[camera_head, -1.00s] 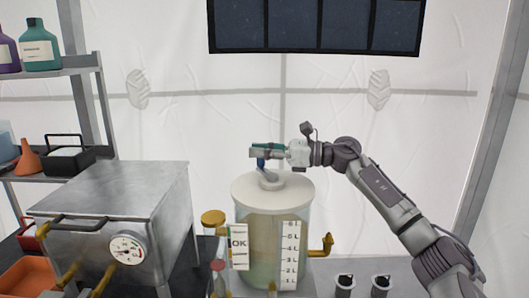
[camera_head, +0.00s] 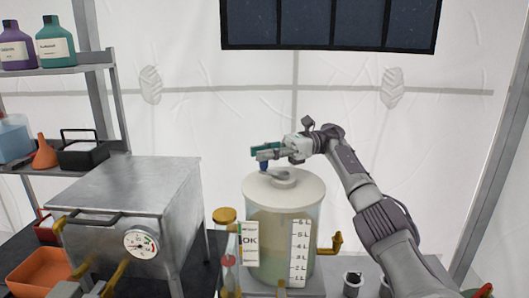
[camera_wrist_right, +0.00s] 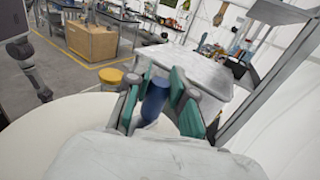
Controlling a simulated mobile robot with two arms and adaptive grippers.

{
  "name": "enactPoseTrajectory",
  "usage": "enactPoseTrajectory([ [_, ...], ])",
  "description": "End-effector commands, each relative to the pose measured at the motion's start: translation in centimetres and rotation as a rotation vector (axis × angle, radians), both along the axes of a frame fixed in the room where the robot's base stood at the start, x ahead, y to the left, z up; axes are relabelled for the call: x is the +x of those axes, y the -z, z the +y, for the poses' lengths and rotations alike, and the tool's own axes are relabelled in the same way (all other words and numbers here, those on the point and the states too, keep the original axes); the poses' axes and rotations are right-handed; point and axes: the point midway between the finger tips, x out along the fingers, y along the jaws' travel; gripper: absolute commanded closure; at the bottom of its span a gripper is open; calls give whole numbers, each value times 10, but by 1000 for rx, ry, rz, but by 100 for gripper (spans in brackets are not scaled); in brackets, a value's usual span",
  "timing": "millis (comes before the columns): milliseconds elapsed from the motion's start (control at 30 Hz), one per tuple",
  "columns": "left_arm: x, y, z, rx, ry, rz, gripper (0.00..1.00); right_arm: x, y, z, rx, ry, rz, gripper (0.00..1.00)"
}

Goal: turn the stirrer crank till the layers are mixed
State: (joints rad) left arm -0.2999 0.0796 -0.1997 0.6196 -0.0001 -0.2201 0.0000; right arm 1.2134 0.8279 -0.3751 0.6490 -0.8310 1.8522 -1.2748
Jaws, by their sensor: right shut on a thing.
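The clear tank (camera_head: 270,235) stands on the bench under a white lid (camera_head: 305,188). Its contents look tan to olive behind a litre scale (camera_head: 300,250) and an OK label (camera_head: 249,243); I cannot tell how far the layers are blended. The grey crank arm (camera_head: 278,175) lies on the lid with its blue knob (camera_head: 264,167) left of the hub. My right gripper (camera_head: 262,156) is shut on the blue knob. In the right wrist view the knob (camera_wrist_right: 153,100) stands between the green-padded fingers. My left gripper is not in view.
A metal box with a gauge (camera_head: 141,243) stands left of the tank. A yellow-capped bottle (camera_head: 225,217) is between them. A brass tap (camera_head: 336,243) sticks out at the tank's right, near a small cup (camera_head: 352,281).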

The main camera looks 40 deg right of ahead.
Motion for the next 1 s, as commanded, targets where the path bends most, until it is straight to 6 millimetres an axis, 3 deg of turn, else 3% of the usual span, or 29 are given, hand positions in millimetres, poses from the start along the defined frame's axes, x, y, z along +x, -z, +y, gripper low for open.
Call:
enactPoseTrajectory([
  [500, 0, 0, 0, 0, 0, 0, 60, -1, 2, 1, -3, -20, 4, 100],
  [533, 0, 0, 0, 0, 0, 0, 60, -1, 2, 1, -3, -20, 5, 72],
  [667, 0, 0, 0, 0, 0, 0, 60, -1, 1, 1, -3, -19, 4, 51],
  [1000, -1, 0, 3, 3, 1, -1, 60, -1, -2, 1, -2, -18, 1, 51],
])
